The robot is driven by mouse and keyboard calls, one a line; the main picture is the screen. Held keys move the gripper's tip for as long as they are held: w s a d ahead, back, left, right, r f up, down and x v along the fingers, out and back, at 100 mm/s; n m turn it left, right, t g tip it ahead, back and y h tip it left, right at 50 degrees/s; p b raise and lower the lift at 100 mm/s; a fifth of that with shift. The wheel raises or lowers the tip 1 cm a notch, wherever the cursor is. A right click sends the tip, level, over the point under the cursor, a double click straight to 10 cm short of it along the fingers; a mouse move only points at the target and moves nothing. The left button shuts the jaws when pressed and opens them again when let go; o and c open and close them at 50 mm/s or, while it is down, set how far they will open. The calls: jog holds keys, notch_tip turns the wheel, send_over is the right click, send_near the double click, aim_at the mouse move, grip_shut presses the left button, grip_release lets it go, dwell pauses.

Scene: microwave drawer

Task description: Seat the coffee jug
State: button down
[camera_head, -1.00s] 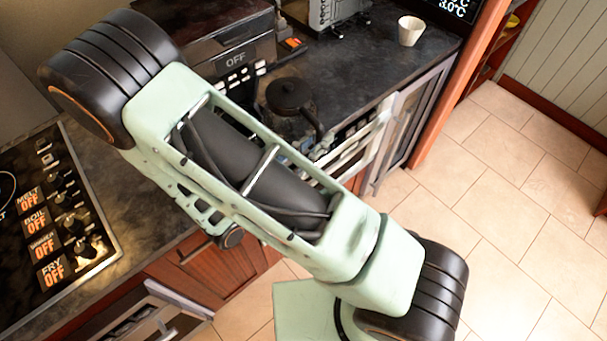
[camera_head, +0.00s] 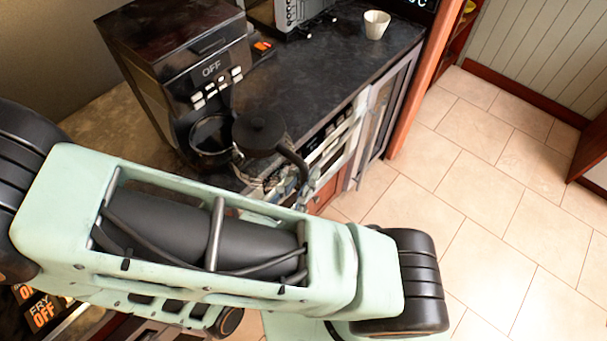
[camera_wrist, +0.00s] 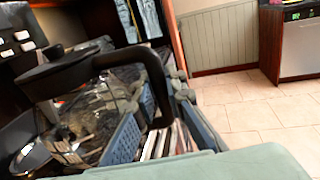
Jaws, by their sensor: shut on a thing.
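The coffee jug has a round black lid (camera_head: 258,132), a curved black handle and a clear glass body. It appears upright at the front right of the black coffee machine (camera_head: 168,70), whose panel reads OFF. The round dark opening (camera_head: 211,137) at the machine's lower front is beside the jug. In the wrist view the jug's lid (camera_wrist: 65,72) and glass body fill the left side. My gripper (camera_wrist: 157,115) is shut on the jug's handle, with blue-grey pads on either side of it. In the head view my arm hides part of the gripper and the jug's underside.
A white cup (camera_head: 376,24) stands at the counter's back right. A grey appliance (camera_head: 290,12) is behind the coffee machine. The dark counter (camera_head: 310,80) between them is mostly clear. A cooktop (camera_head: 40,310) shows at lower left, largely behind my arm. Tiled floor lies to the right.

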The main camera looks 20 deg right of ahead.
aim_at(288, 169)
jog(key=shift+w, duration=0.1)
jog(key=shift+w+a+f, duration=0.25)
jog(key=shift+w+a, duration=0.35)
jog(key=shift+w, duration=0.25)
jog(key=shift+w+a+f, duration=0.25)
jog(key=shift+w+a, duration=0.35)
jog(key=shift+w, duration=0.2)
jog(key=w+a, duration=0.8)
jog(key=w, duration=0.4)
jog(key=shift+w+a+b, duration=0.15)
jog(key=shift+b, duration=0.15)
jog(key=shift+f, duration=0.15)
dwell(0.4)
jog(key=shift+f+b, duration=0.35)
jog(key=shift+b, duration=0.05)
jog(key=shift+f, duration=0.2)
dwell(0.6)
jog(key=c, duration=1.9)
grip_release()
